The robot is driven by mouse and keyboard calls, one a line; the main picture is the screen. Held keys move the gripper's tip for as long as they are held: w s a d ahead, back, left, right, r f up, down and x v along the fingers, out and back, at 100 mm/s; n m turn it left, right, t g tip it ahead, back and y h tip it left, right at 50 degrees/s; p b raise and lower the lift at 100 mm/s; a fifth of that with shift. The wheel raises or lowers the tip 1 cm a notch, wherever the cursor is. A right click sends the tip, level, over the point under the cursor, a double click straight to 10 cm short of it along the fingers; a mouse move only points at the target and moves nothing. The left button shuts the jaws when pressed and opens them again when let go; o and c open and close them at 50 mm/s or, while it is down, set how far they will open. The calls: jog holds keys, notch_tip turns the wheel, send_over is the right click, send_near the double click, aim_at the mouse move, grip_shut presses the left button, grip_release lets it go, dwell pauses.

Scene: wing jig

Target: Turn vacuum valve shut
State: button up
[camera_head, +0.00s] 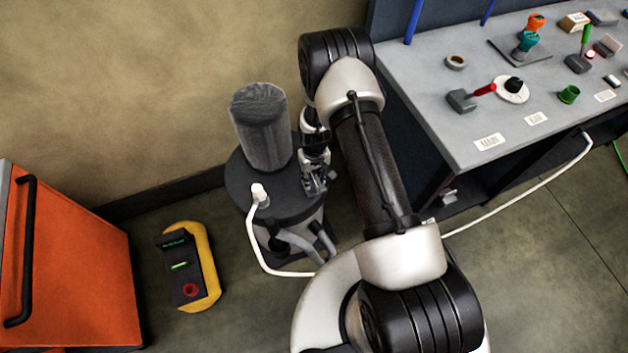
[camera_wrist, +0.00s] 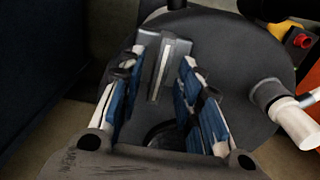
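The vacuum valve seems to be the dark grey handle (camera_wrist: 176,47) with a pale line along it, seen in the wrist view on top of a round dark drum (camera_wrist: 228,62). In the head view the drum (camera_head: 240,190) stands on the floor beside the bench, and my gripper hides the valve. My gripper (camera_head: 315,186) is low over the drum's right side. In the wrist view the blue-padded fingers of my gripper (camera_wrist: 164,72) are apart, with the handle between and just beyond their tips. I cannot tell whether either finger touches it.
A grey cylinder (camera_head: 260,128) rises from the drum. A white hose fitting (camera_head: 259,192) sits at its front. A yellow-and-black unit (camera_head: 205,265) lies on the floor, and an orange cabinet (camera_head: 75,265) stands left. The grey bench (camera_head: 440,85) with several tools is at right.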

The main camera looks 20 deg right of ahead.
jog(key=shift+f, duration=0.9)
jog(key=shift+c, duration=0.2)
grip_shut()
